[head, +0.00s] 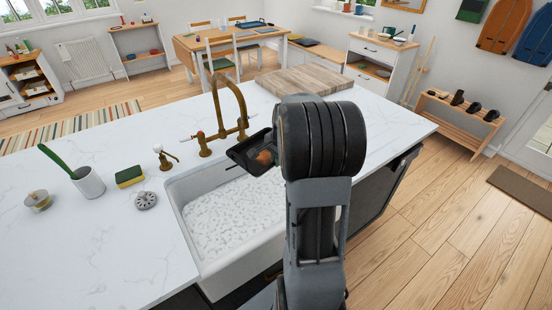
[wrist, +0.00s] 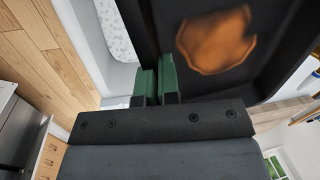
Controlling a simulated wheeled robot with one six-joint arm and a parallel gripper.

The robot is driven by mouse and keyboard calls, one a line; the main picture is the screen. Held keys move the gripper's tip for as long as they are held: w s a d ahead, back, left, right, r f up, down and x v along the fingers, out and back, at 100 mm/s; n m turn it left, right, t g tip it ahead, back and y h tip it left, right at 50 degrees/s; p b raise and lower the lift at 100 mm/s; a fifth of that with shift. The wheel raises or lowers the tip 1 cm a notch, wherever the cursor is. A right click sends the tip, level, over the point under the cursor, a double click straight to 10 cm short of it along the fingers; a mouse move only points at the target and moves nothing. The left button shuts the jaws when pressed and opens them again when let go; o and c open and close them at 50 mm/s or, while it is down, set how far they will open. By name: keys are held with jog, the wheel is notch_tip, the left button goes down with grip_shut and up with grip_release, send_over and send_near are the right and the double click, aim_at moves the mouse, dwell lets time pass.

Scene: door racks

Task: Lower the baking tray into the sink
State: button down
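The baking tray (head: 242,154) is dark, with an orange-brown stain on its inside. It is in the air, tilted, above the back right part of the sink in the head view. In the wrist view the tray (wrist: 283,60) fills the upper right. My gripper (wrist: 157,82) has green finger pads closed on the tray's rim. The white sink (head: 232,258) is full of white foam, which also shows in the wrist view at the top left.
A brass tap (head: 232,108) arches behind the sink, close to the tray. A yellow-green sponge (head: 129,177), a drain strainer (head: 145,200) and a brush cup (head: 89,183) stand left of the sink. A wooden board (head: 305,80) lies behind my arm.

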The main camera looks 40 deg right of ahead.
jog(key=shift+a+r, duration=0.1)
jog(key=shift+f+b, duration=11.4)
jog(key=shift+f, duration=4.5)
jog(key=c, duration=1.8)
grip_release()
jog(key=o, duration=0.5)
jog(key=shift+s, duration=0.1)
jog(key=shift+o, duration=0.2)
jog(key=shift+f, duration=0.1)
jog(key=shift+s, duration=0.15)
jog(key=shift+s+r+p, duration=0.35)
jog(key=shift+s+r, duration=0.25)
jog(key=shift+s, duration=0.25)
notch_tip(320, 180, up, 22)
jog(key=p, duration=1.7)
jog(key=shift+p, duration=0.4)
